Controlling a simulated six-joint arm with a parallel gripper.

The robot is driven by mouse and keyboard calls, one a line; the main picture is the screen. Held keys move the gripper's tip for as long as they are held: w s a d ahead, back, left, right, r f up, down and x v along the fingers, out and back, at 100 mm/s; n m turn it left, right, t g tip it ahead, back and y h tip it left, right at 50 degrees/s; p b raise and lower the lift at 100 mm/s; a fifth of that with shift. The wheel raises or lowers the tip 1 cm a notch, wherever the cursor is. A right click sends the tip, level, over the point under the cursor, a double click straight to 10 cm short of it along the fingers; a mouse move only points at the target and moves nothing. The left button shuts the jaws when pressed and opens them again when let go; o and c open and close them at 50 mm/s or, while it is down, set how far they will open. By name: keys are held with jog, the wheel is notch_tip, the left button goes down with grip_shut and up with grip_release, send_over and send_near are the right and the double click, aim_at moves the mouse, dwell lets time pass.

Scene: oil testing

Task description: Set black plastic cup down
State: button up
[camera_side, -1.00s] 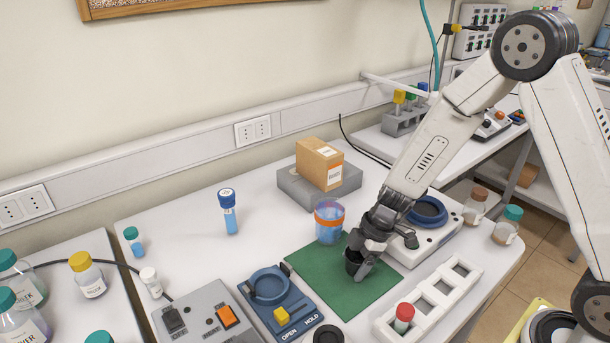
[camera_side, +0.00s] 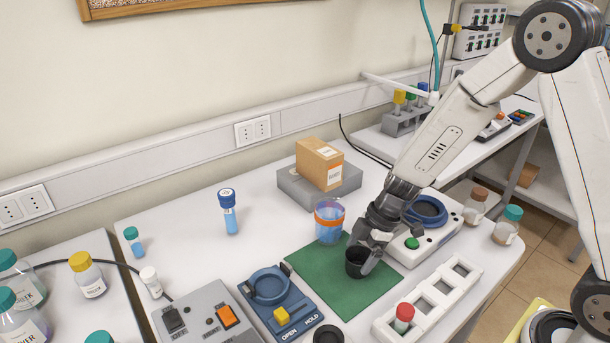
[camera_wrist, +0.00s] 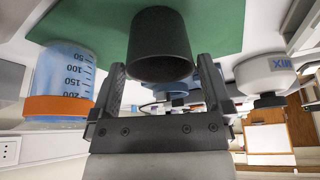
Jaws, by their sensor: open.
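The black plastic cup (camera_side: 357,262) stands upright on the green mat (camera_side: 320,283), near its right side. My gripper (camera_side: 368,248) is just to the upper right of the cup in the side view, with its fingers apart. In the wrist view the cup (camera_wrist: 160,48) is in front of the open fingers (camera_wrist: 163,90), with a gap visible on either side of its lower part. The cup rests on the mat (camera_wrist: 75,25) there too.
A blue beaker with an orange band (camera_side: 329,222) stands close behind the cup. A white device with a blue ring (camera_side: 428,212) is to the right. A white rack (camera_side: 430,300) holding a red-capped vial lies in front. A blue clamp fixture (camera_side: 280,300) is left of the mat.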

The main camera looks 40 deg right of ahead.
jog(key=v, duration=0.9)
jog(key=shift+r, duration=0.15)
jog(key=shift+s+d, duration=0.1)
jog(key=shift+s, duration=0.1)
dwell(0.4)
jog(key=s+f+m+t+h, duration=0.1)
jog(key=s+m+h, duration=0.3)
jog(key=s+m, duration=0.4)
jog(key=shift+d+f+m, duration=0.3)
jog(key=shift+d+m, duration=0.15)
jog(key=shift+m, duration=2.35)
